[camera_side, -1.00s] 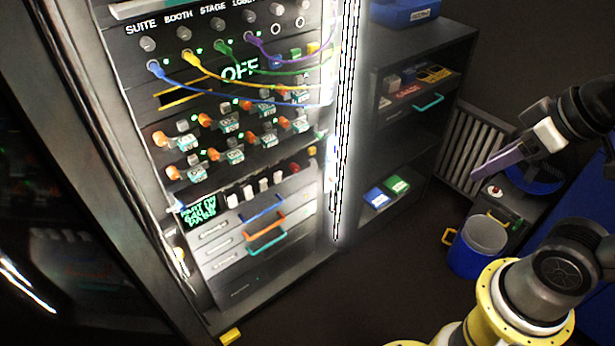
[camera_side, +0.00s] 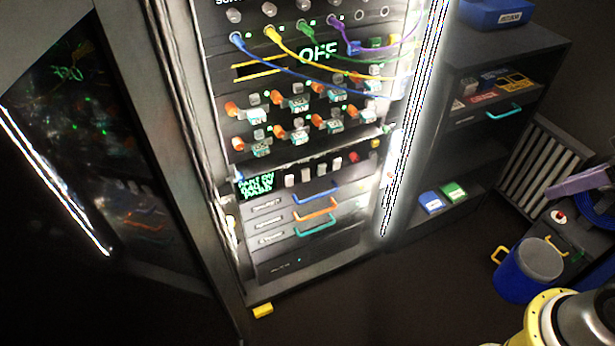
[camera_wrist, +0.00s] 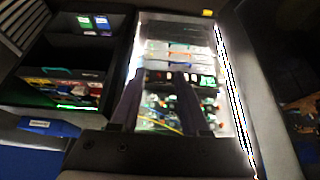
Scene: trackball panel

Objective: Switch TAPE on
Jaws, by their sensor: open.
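The lit equipment rack (camera_side: 330,262) stands left of centre in the side view. It carries two rows of orange plugs with small labelled teal modules (camera_side: 300,103). Below them is a row of small white switches (camera_side: 306,175) beside a dark display with green text (camera_side: 258,185). I cannot read a TAPE label or tell which control bears it.
Drawers with blue, orange and teal handles (camera_side: 316,208) sit low. A shelf unit (camera_side: 470,150), radiator (camera_side: 545,165) and blue bucket (camera_side: 528,270) stand right.

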